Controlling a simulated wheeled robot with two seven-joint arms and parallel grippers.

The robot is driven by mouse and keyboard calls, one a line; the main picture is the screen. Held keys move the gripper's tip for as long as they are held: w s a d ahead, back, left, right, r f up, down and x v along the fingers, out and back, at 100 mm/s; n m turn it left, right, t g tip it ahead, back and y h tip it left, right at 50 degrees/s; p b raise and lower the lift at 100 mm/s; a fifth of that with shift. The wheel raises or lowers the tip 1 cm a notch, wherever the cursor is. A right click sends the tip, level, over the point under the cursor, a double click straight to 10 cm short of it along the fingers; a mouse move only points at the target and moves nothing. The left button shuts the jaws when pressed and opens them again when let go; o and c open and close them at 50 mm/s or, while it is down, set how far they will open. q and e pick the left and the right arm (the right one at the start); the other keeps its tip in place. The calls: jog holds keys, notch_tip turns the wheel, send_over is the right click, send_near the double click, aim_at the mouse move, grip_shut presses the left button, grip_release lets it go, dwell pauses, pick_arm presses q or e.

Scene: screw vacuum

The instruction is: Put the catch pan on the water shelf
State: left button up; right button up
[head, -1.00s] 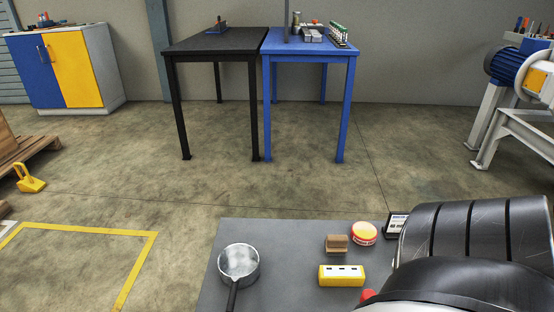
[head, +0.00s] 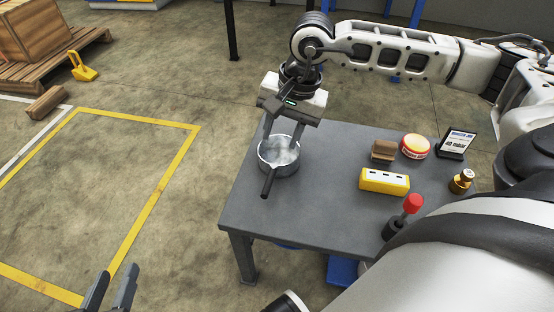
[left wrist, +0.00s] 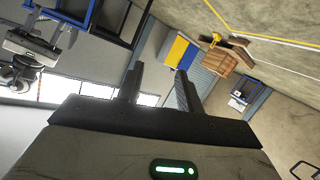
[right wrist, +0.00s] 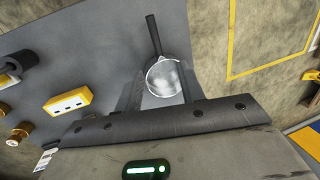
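The catch pan appears to be the round metal pan with a black handle (head: 279,152), standing on the grey table near its left edge. Its handle points toward the table's front. It also shows in the right wrist view (right wrist: 168,78), beyond and between the fingers. My right gripper (head: 285,136) points down at the pan's far rim, fingers apart. I cannot tell whether they touch it. My left gripper (head: 113,288) is open and empty over the floor at the lower left; its spread fingers also show in the left wrist view (left wrist: 158,82). I cannot identify a water shelf.
The grey table (head: 320,205) also holds a yellow block (head: 384,181), a brown block (head: 383,151), a red-and-yellow tin (head: 415,146), a sign (head: 457,142), a brass piece (head: 461,181) and a red-topped item (head: 412,204). Yellow-taped floor (head: 90,190) lies clear at left.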

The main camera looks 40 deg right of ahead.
jog(key=b, duration=0.1)
send_near(272, 173)
jog(key=shift+h, duration=0.3)
jog(key=f, duration=0.1)
jog(key=f+b, duration=0.1)
jog(key=f, duration=0.1)
jog(key=a+f+b, duration=0.1)
jog(key=f, duration=0.1)
jog(key=shift+w, duration=0.35)
jog(key=shift+f, duration=0.3)
jog(key=shift+w+a+f+b, duration=0.1)
jog(key=shift+f+b, duration=0.2)
jog(key=f, duration=0.1)
jog(key=f+b, duration=0.1)
jog(key=f, duration=0.1)
jog(key=shift+w+a+f+b, duration=0.25)
jog(key=shift+a+f+b, duration=0.05)
jog(key=shift+b, duration=0.05)
jog(key=shift+f, duration=0.35)
jog(key=shift+w, duration=0.1)
pick_arm(q)
jog(key=shift+w+d+r+n+t+h, duration=0.25)
jog(key=shift+d+r+n+t+h, duration=0.45)
jog(key=shift+r+n+h, duration=0.3)
pick_arm(e)
jog(key=shift+r, duration=0.1)
grip_shut()
